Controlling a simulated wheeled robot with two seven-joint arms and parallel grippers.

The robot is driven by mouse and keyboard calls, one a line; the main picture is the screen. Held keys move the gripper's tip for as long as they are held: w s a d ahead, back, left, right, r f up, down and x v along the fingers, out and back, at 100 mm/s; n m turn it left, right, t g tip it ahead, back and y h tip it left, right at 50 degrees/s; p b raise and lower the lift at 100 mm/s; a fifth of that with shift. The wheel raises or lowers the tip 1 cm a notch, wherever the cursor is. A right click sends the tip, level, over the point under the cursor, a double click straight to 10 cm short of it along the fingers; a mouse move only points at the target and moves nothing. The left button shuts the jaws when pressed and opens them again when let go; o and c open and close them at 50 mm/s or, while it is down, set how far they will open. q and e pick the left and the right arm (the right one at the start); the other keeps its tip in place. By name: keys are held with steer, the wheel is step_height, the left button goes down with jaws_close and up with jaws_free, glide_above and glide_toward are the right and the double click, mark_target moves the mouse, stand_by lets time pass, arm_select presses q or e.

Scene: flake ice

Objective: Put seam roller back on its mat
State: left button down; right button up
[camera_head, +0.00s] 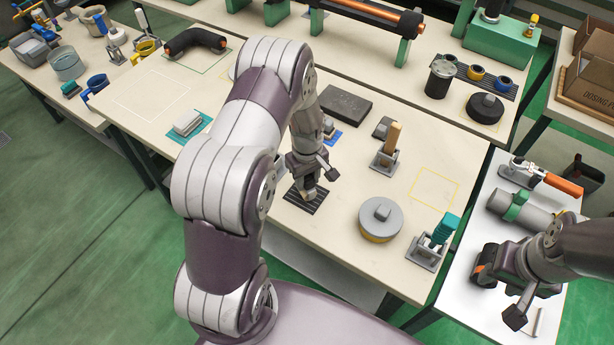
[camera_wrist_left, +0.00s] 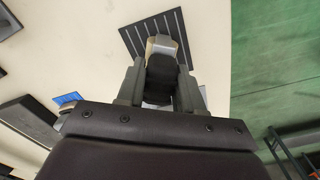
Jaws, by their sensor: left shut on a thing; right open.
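My left gripper (camera_head: 308,187) points down over a dark ribbed mat (camera_head: 318,204) near the front edge of the beige table. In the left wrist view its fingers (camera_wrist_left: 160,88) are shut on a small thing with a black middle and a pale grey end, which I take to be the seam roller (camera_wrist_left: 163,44). The roller's end overlaps the ribbed mat (camera_wrist_left: 173,24) there; I cannot tell whether it touches it. In the head view the gripper mostly hides the roller. My right gripper (camera_head: 497,268) is open over the white table at the right.
A round grey lidded tin (camera_head: 380,217), a wooden-handled tool on a grey base (camera_head: 387,150) and a teal-handled stand (camera_head: 437,242) stand right of the mat. A dark slab (camera_head: 345,104) lies behind. A yellow outlined square (camera_head: 434,187) is empty.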

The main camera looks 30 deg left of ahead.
arm_select(q)
steer(key=shift+f, duration=0.35)
stand_by(0.4)
steer(key=c, duration=0.6)
jaws_free()
steer(key=shift+c, duration=0.2)
steer(key=shift+r, duration=0.1)
steer(key=shift+r+p, duration=3.15)
steer(key=shift+r, duration=0.75)
steer(key=shift+r, duration=0.1)
step_height(320, 180, up, 12)
steer(key=b, duration=0.2)
steer(key=shift+r+b, duration=0.25)
steer(key=shift+b, duration=0.05)
